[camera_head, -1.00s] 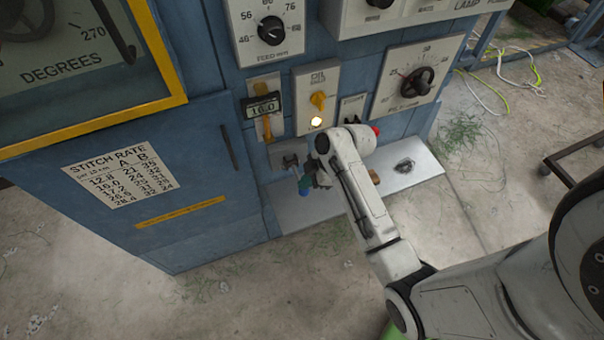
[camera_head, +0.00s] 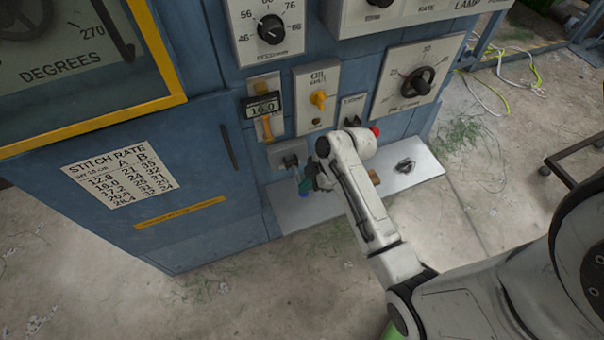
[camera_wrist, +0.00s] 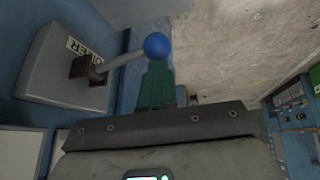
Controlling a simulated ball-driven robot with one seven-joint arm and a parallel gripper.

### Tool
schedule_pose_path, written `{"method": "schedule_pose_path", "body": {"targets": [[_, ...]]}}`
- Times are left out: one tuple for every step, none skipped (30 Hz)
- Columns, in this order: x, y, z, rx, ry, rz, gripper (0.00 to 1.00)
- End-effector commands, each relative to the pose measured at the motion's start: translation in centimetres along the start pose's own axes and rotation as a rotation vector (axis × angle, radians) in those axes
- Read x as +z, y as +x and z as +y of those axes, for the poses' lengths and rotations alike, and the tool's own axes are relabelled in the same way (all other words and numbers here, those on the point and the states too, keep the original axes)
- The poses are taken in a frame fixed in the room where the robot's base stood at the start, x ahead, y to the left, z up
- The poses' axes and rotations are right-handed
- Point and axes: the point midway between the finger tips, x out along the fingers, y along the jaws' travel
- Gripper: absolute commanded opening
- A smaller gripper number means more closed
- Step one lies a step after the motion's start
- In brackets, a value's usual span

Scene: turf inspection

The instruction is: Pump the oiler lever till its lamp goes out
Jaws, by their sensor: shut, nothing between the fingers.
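The oiler box (camera_wrist: 62,68) is grey with an "OILER" label in the wrist view. Its grey lever (camera_wrist: 122,60) ends in a blue ball (camera_wrist: 156,45). My gripper (camera_wrist: 157,66) is shut, its green fingers just below the ball; I cannot tell whether they touch it. In the head view the oiler box (camera_head: 287,152) sits low on the blue machine, with the blue ball (camera_head: 304,188) beside my gripper (camera_head: 311,182). The lamp (camera_head: 316,122) on the plate marked "OIL" (camera_head: 330,78) is dark. My wrist hides part of the panel.
A metal ledge (camera_head: 290,216) runs below the oiler. Cables (camera_head: 505,85) lie on the floor at the right. The floor in front is mostly clear.

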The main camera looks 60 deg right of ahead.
Motion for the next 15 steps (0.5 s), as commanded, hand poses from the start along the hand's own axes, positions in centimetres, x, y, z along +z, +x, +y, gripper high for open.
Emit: {"method": "schedule_pose_path", "body": {"targets": [[0.08, 0.12, -0.16, -0.004, 0.001, -0.001, 0.00], [0.08, 0.12, -0.16, -0.004, 0.001, -0.001, 0.00], [0.08, 0.12, -0.16, -0.004, 0.001, -0.001, 0.00], [0.08, 0.12, -0.16, -0.004, 0.001, -0.001, 0.00], [0.08, 0.11, -0.15, -0.004, 0.001, -0.001, 0.00], [0.07, 0.12, -0.15, -0.004, 0.001, -0.001, 0.00], [0.07, 0.11, -0.15, -0.004, 0.001, -0.001, 0.00], [0.07, 0.11, -0.15, -0.004, 0.001, -0.001, 0.00], [0.07, 0.11, -0.14, -0.004, 0.001, -0.001, 0.00], [0.07, 0.10, -0.14, -0.004, 0.001, -0.001, 0.00], [0.05, 0.09, -0.13, -0.004, 0.001, -0.001, 0.00], [0.02, 0.04, -0.10, -0.004, 0.001, -0.001, 0.00], [-0.02, -0.01, -0.07, -0.004, 0.001, -0.001, 0.00], [-0.07, -0.09, -0.02, -0.003, 0.001, -0.001, 0.00], [-0.16, -0.21, 0.07, -0.003, 0.001, -0.001, 0.00]]}}
